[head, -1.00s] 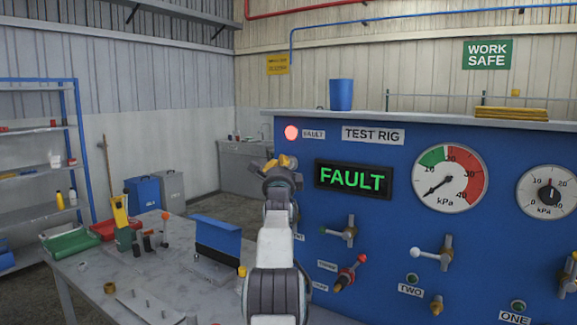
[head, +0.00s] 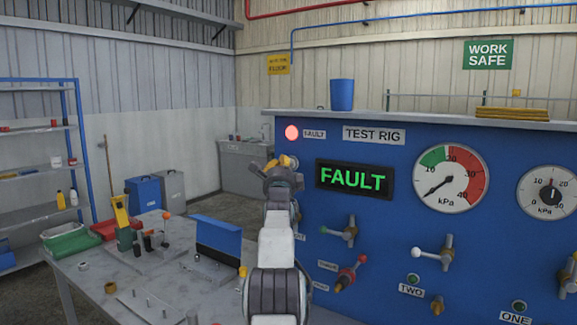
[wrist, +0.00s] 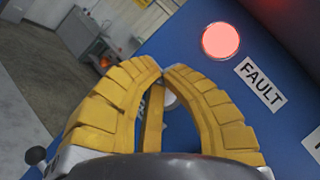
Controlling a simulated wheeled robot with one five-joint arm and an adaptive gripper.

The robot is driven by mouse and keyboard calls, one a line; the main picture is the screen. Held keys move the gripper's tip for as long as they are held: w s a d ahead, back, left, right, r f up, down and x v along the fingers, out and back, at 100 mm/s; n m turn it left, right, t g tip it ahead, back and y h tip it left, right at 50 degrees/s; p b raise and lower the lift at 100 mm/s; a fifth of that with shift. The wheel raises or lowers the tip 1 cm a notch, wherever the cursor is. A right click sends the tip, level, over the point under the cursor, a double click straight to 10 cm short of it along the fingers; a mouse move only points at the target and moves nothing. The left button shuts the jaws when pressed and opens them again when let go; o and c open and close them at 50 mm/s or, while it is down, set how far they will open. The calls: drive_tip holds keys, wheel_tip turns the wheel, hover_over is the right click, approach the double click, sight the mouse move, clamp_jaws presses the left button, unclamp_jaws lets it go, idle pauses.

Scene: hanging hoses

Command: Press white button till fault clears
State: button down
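My gripper (head: 281,163) is in front of the left part of the blue test rig panel (head: 390,235). In the wrist view its yellow fingers (wrist: 162,72) meet at the tips, with nothing seen held. A small part of a white round thing, likely the white button (wrist: 170,101), shows between the fingers; they hide the rest, and I cannot tell whether they touch it. I cannot make it out in the head view. The red fault lamp (head: 292,132) is lit, and it glows in the wrist view (wrist: 220,41). The display (head: 353,180) reads FAULT in green.
Valve handles (head: 345,232) and two gauges (head: 448,180) are on the panel to the right. A blue cup (head: 341,95) stands on top of the rig.

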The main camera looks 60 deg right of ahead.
drive_tip(key=shift+d+p, duration=0.95)
drive_tip(key=shift+p, duration=0.3)
idle(1.2)
drive_tip(key=shift+a+f+b, duration=0.15)
drive_tip(key=shift+a+b, duration=0.2)
drive_tip(key=shift+b, duration=0.4)
idle(0.5)
drive_tip(key=shift+a+b, duration=0.55)
drive_tip(key=shift+b, duration=0.25)
